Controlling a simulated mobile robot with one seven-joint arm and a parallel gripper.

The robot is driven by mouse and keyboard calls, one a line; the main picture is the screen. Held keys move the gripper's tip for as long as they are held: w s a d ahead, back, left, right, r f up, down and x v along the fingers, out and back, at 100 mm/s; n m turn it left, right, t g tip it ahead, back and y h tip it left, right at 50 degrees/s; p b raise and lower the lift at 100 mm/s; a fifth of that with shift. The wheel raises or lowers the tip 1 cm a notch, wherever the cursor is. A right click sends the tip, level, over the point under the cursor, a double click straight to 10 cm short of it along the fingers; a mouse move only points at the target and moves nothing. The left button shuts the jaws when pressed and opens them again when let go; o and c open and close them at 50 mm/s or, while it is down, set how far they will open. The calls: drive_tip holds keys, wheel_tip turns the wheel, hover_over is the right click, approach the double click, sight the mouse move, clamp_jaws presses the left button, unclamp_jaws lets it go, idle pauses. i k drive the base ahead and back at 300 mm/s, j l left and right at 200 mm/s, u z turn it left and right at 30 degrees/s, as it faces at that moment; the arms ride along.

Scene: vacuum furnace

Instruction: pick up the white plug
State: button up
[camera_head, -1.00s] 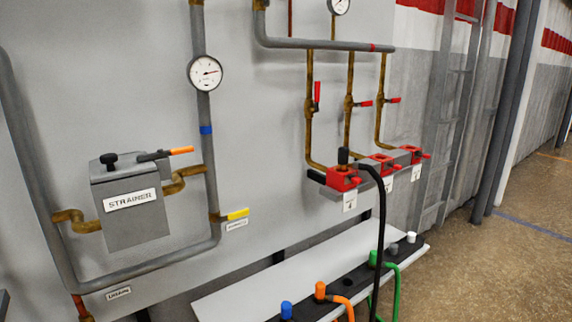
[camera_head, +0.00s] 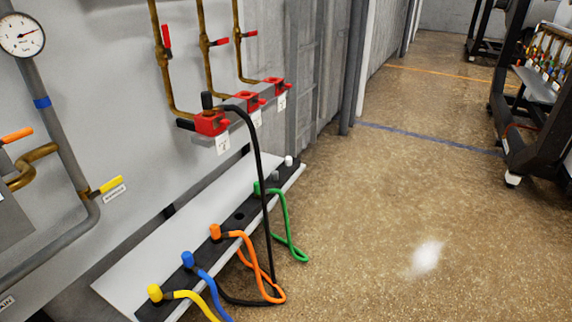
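The white plug (camera_head: 289,161) is small and upright at the far right end of the black strip on the white shelf. No cable is visible on it at this size. My gripper is not in view, so its position relative to the plug does not show.
A grey plug (camera_head: 274,175) and a green plug (camera_head: 257,188) stand beside it. Orange (camera_head: 215,231), blue (camera_head: 188,259) and yellow (camera_head: 155,293) plugs follow on the shelf (camera_head: 125,283). A black cable (camera_head: 259,165) hangs from a red socket (camera_head: 211,123). Open floor (camera_head: 400,220) lies right.

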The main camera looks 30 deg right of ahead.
sight(288, 160)
drive_tip(key=u, duration=2.35)
drive_tip(key=z, duration=3.15)
drive_tip(key=i+l+u, duration=0.1)
drive_tip(key=i+l, duration=0.35)
drive_tip(key=i, duration=0.2)
